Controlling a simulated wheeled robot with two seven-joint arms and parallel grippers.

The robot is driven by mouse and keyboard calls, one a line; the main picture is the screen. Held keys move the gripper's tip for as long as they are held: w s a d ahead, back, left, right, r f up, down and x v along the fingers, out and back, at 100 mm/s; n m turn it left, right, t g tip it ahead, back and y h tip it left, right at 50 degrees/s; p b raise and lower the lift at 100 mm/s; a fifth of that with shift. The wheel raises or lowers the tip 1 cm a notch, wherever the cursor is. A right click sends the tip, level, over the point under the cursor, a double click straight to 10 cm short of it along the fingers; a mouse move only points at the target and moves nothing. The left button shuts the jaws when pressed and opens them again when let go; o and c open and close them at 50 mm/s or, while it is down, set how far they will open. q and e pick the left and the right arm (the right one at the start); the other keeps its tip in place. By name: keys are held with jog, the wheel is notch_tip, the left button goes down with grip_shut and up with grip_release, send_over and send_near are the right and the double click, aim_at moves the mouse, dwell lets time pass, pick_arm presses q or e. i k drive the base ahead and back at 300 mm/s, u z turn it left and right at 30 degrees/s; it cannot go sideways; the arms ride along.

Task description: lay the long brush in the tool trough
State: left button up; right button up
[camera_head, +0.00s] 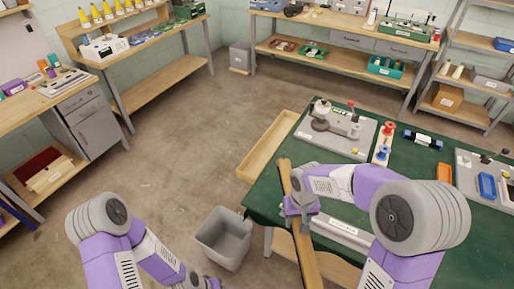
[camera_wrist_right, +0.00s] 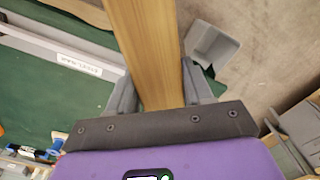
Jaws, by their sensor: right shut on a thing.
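The long brush (camera_head: 309,258) is a long, narrow wooden piece, with no bristles visible. My right gripper (camera_head: 300,207) is shut around it at the left edge of the green table, with wood extending both ways. In the right wrist view the brush (camera_wrist_right: 148,45) runs between the two fingers (camera_wrist_right: 155,95). The wooden trough (camera_head: 246,173), which looks like the tool trough, runs along the table's left side, beyond the gripper. The brush's far end appears near it; contact cannot be told. My left arm is at the bottom left; its fingers are out of frame.
A grey bin (camera_head: 224,238) stands on the floor left of the table. A long labelled metal bar (camera_head: 342,233) lies right of the brush. Trays with parts (camera_head: 335,133) and spools (camera_head: 387,130) occupy the green table (camera_head: 265,195). Open floor (camera_head: 165,165) lies to the left.

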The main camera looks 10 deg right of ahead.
aim_at(274, 142)
jog(key=u, duration=1.55)
jog(key=i, duration=3.9)
jog(key=z, duration=2.55)
jog(key=i, duration=3.3)
